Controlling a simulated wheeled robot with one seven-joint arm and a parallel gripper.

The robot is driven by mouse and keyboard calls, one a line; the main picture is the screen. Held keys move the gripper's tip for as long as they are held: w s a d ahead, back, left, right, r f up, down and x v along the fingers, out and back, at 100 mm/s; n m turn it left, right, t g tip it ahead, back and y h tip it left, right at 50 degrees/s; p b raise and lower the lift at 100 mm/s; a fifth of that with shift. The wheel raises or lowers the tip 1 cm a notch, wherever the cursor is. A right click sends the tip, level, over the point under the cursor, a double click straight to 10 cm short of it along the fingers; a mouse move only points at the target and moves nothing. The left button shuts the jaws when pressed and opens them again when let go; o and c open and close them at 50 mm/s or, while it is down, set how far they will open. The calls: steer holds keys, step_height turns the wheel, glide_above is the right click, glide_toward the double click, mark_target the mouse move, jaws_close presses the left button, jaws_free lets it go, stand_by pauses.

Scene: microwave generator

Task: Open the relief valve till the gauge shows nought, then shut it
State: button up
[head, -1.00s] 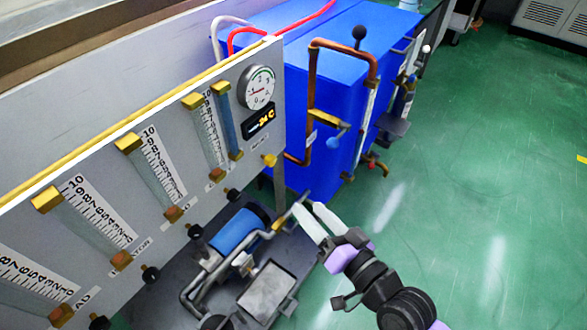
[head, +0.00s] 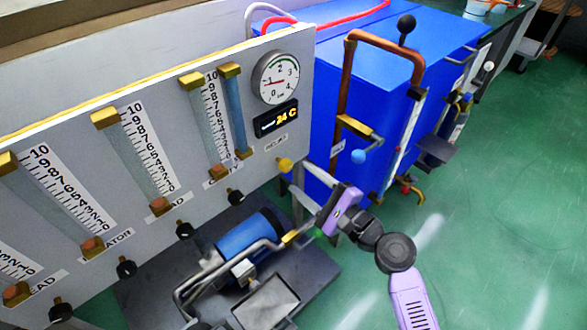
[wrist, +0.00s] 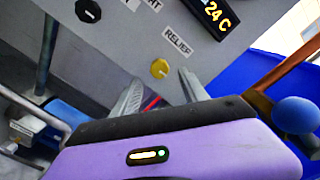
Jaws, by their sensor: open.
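The relief valve is a yellow knob (head: 284,164) low at the right end of the grey panel. In the wrist view the knob (wrist: 160,68) sits below a label reading RELIEF (wrist: 178,40). The round white gauge (head: 275,78) is above it, its red needle pointing left, near the 1. My gripper (head: 300,173) is open and empty, just below and right of the knob. In the wrist view the two grey fingers (wrist: 160,80) point at the panel, one to each side of the knob in the picture. I cannot tell how far short of it they are.
A blue cabinet (head: 400,75) with a copper pipe (head: 345,90) and a blue ball handle (head: 358,156) stands right of the panel. Black knobs (head: 236,198) line the panel's lower edge. A blue pump (head: 250,235) lies below. The green floor at right is clear.

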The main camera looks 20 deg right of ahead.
mark_target(289, 168)
steer(key=shift+x, duration=2.55)
jaws_close()
